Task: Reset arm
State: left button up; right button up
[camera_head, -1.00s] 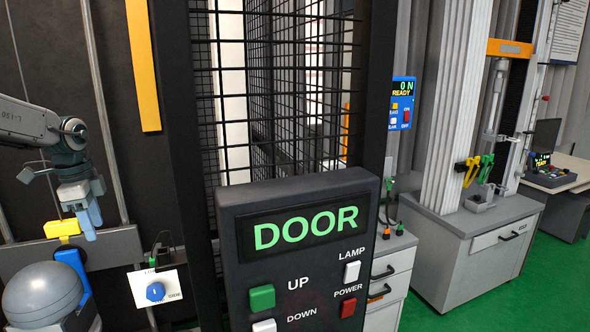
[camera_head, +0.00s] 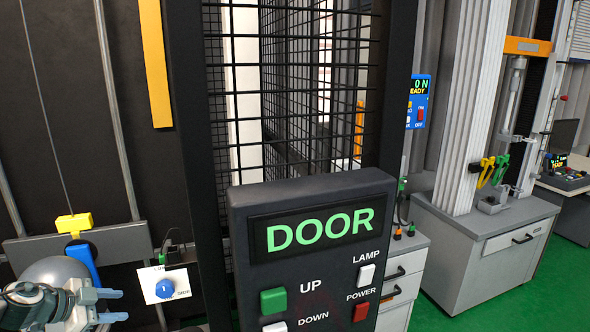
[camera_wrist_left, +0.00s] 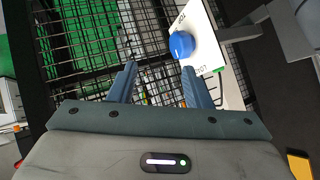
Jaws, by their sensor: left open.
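My left gripper (camera_head: 112,305) is low at the left of the head view, its two blue-grey fingers pointing right. It is open, and no object shows between its fingers. In the left wrist view the fingers (camera_wrist_left: 155,86) are spread apart, with black mesh beyond them. A blue knob (camera_head: 165,289) on a white plate sits to the right of the gripper and above it in the head view. The knob also shows in the left wrist view (camera_wrist_left: 181,44), near the right finger but apart from it. My right gripper is not in view.
A dark control box (camera_head: 318,262) reading DOOR, with UP, DOWN, LAMP and POWER buttons, stands in front of a black mesh cage (camera_head: 300,90). A grey sphere (camera_head: 55,270) and a yellow block (camera_head: 73,224) are at the left. A grey cabinet (camera_head: 478,262) stands at the right on green floor.

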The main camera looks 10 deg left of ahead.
pick_arm(q)
jog(key=s+d+f+n+t+y, duration=0.1)
jog(key=s+d+f+n+y, duration=0.3)
jog(key=s+f, duration=0.3)
jog(key=s+d+f+n+y, duration=0.4)
jog(key=s+f+n, duration=0.1)
jog(key=s+f, duration=0.2)
jog(key=s+d+f+n+g+h, duration=0.15)
jog(key=s+d+g, duration=0.55)
jog(key=s+d, duration=0.8)
notch_tip(320, 180, down, 33)
jog(key=w+a+g+b, duration=0.1)
jog(key=w+b, duration=0.1)
jog(key=b, duration=0.2)
jog(key=s+f+b, duration=0.1)
jog(key=s+f, duration=0.5)
jog(key=f, duration=0.4)
jog(key=s+a+f+g+b, duration=0.1)
jog(key=s+f, duration=0.5)
jog(key=f, duration=0.3)
jog(key=shift+s+a+f+b, duration=0.25)
jog(key=shift+f+b, duration=0.1)
jog(key=shift+f, duration=0.05)
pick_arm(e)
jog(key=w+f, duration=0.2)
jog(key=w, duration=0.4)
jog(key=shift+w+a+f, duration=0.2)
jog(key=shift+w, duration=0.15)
pick_arm(q)
jog(key=shift+n+h, duration=0.25)
